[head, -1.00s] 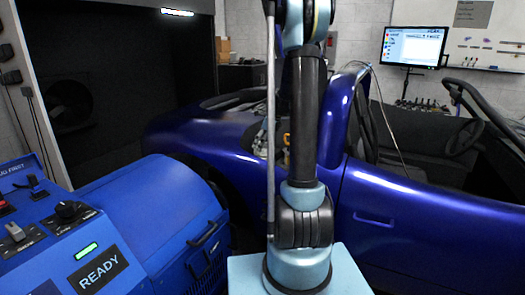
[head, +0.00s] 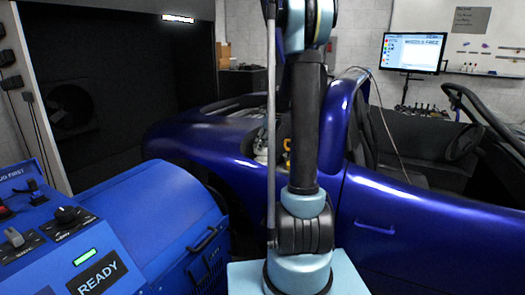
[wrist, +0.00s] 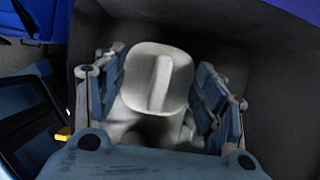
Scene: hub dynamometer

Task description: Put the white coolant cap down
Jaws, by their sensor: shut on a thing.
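In the wrist view, the white coolant cap (wrist: 147,97) has a rounded square top with a raised bar across it. My gripper (wrist: 160,66) has its blue-grey fingers on either side of the cap and is shut on it. The cap's lower part is in shadow between the fingers. A dark grey surface with raised sides lies around and behind the cap. I cannot tell whether the cap touches it. The head view shows my arm, but neither the gripper nor the cap can be made out there.
In the wrist view, a dark panel (wrist: 28,115) and a small yellow piece (wrist: 64,133) are at left. In the head view, a blue open car (head: 405,215) stands behind my arm. A blue console (head: 60,240) marked READY is at left. A monitor (head: 411,52) stands behind the car.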

